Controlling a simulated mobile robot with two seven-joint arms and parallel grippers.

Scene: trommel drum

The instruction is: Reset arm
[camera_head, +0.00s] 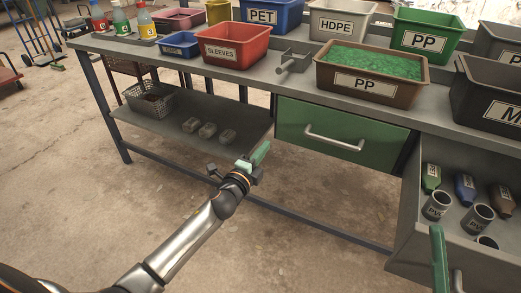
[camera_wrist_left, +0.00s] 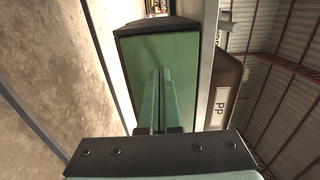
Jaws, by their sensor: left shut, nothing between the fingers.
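My left gripper (camera_head: 258,157) has green fingers. It is shut and empty, in the open air in front of the workbench (camera_head: 190,57), left of the green drawer (camera_head: 330,128). In the left wrist view the two fingers (camera_wrist_left: 159,98) lie together with nothing between them, and the green drawer front (camera_wrist_left: 140,60) is behind them. My left arm reaches up from the lower left of the head view.
A brown PP bin (camera_head: 365,83) of green flakes, a red SLEEVES bin (camera_head: 232,50) and a grey bracket (camera_head: 292,62) stand on the bench. A lower shelf (camera_head: 225,127) is left of my gripper. An open compartment (camera_head: 472,200) at right holds bottles and cups.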

